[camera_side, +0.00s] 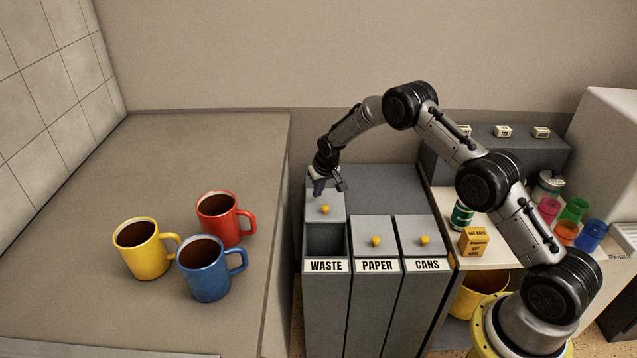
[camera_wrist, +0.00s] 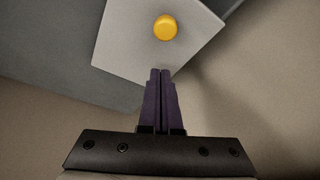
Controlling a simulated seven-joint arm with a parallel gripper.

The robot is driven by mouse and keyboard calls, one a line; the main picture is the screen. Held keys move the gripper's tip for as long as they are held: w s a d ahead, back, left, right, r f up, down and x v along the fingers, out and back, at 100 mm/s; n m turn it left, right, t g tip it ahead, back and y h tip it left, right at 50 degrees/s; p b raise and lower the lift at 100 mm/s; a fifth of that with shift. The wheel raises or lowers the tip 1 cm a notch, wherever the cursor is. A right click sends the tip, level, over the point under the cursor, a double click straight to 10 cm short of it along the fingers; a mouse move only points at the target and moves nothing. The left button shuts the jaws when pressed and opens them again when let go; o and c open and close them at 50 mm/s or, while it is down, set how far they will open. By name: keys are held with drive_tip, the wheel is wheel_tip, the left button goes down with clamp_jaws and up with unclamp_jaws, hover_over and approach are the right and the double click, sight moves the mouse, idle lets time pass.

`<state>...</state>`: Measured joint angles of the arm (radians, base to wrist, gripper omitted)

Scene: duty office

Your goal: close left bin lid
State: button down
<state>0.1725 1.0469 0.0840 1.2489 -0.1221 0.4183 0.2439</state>
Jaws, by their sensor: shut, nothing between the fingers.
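The left bin, labelled WASTE (camera_side: 326,265), is open at its front, and its dark inside shows. Its grey lid (camera_side: 318,215) is slid back behind the opening, with a yellow knob (camera_side: 325,209) on top. My gripper (camera_side: 319,188) is at the back end of this lid, behind the knob. In the wrist view the shut, empty fingers (camera_wrist: 160,73) point at the near edge of the lid (camera_wrist: 130,45), and the yellow knob (camera_wrist: 165,27) lies beyond them. I cannot tell whether the fingertips touch the lid.
The PAPER bin lid (camera_side: 373,231) and the CANS bin lid (camera_side: 420,232) are shut. A counter with red, yellow and blue mugs (camera_side: 212,275) stands to the left. A shelf with a green can (camera_side: 462,215), a yellow box (camera_side: 473,242) and coloured cups stands to the right.

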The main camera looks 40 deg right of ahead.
sight(320, 206)
drive_tip(key=shift+s+a+f, duration=0.1)
drive_tip(key=shift+s+a, duration=0.15)
drive_tip(key=shift+s, duration=0.5)
drive_tip(key=shift+s+a+f, duration=0.1)
drive_tip(key=shift+s+a, duration=0.15)
drive_tip(key=shift+s, duration=0.45)
drive_tip(key=s+a, duration=0.9)
drive_tip(key=shift+s+a, duration=0.35)
